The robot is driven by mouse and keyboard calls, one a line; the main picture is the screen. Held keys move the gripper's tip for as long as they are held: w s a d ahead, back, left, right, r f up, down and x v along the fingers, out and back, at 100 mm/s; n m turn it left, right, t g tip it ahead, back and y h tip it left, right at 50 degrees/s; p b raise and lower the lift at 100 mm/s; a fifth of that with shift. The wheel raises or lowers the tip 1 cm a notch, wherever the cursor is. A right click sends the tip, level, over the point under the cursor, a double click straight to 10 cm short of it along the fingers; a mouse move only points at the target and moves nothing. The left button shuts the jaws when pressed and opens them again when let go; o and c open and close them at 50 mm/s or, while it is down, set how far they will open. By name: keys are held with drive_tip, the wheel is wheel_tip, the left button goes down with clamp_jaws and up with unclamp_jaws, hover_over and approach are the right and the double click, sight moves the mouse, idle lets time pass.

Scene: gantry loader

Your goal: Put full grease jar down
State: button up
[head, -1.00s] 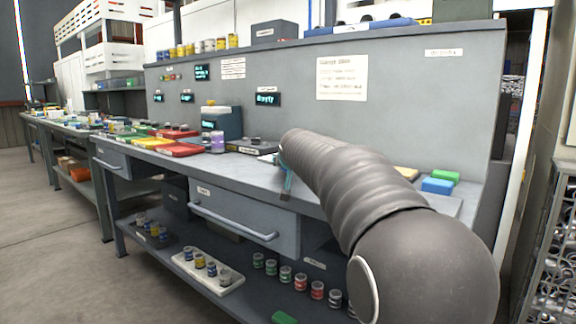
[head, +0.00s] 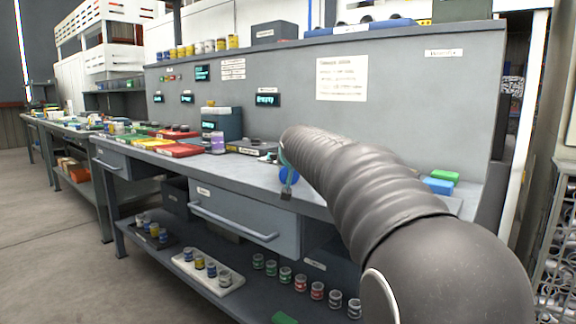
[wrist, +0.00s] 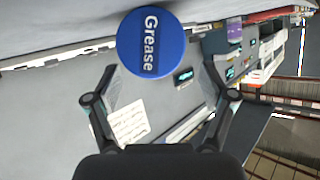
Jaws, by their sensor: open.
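The grease jar shows its round blue lid with the word Grease (wrist: 150,42) in the wrist view. In the head view a small blue part of the jar (head: 290,175) shows beside the end of my arm, at the bench's front side. My gripper (wrist: 158,72) is open, with its fingers spread apart and the lid just beyond the fingertips, not held. In the head view my arm hides most of the gripper, with one dark fingertip showing below the blue. The jar's body and base are hidden, so I cannot tell what it rests on.
The grey workbench (head: 250,180) has a clear stretch left of my arm. Red trays (head: 180,150), a purple jar (head: 218,143) and a dark scale-like device (head: 250,147) stand farther left. Blue and green blocks (head: 438,186) lie at right. Several small jars (head: 285,275) stand on the lower shelf.

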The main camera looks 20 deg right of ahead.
drive_tip(key=v, duration=0.9)
drive_tip(key=shift+s+b, duration=0.2)
drive_tip(key=shift+b, duration=0.2)
